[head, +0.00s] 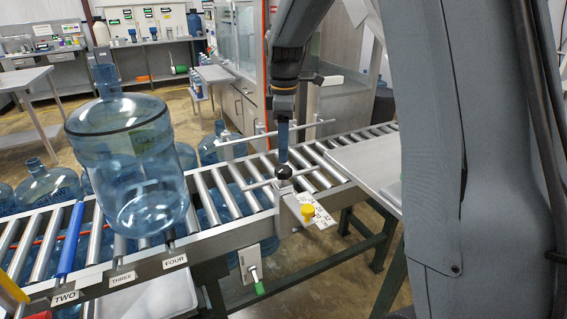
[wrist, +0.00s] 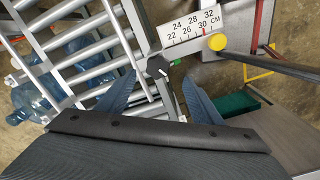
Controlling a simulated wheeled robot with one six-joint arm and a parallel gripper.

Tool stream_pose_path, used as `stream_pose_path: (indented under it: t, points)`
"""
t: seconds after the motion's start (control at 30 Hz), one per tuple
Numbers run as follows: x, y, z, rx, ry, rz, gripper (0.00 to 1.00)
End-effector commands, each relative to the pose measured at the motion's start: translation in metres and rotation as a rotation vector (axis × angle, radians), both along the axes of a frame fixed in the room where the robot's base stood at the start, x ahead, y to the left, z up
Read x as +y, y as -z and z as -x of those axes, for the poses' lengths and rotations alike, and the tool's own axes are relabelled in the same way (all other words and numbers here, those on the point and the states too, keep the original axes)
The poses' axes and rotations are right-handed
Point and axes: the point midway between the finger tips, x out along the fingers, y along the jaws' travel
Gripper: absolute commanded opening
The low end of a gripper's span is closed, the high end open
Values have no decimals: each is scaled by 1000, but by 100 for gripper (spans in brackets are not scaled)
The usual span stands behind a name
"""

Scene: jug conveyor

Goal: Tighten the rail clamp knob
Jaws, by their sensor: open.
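The rail clamp knob (head: 284,172) is black and sits on top of the clamp bracket at the conveyor's near side. It also shows in the wrist view (wrist: 158,66) as a dark knob with a white mark on its rim. My gripper (head: 283,150) points down just above the knob. In the wrist view my gripper (wrist: 160,84) has its two blue fingers apart, one on each side of the knob, with nothing held. I cannot tell whether the fingertips reach down to the knob's height. The guide rail (head: 260,184) runs beside the clamp.
A large blue jug (head: 130,165) stands on the rollers near the THREE and FOUR labels. A yellow knob (head: 308,211) and a centimetre scale (wrist: 190,27) are close to the clamp. A grey plate (head: 365,165) lies to the right. More jugs stand behind the conveyor.

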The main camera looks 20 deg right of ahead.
Motion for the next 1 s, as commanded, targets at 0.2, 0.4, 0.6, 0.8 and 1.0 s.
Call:
stream_pose_path:
  t: [0.2, 0.4, 0.6, 0.8, 1.0]
  points:
    - [1, 11, -5, 9, -47, 0, 60]
    - [1, 42, -4, 9, -45, 0, 60]
    - [1, 66, -4, 7, -45, 0, 60]
    - [1, 75, -5, 5, -44, 1, 60]
    - [1, 75, -5, 5, -44, 0, 60]
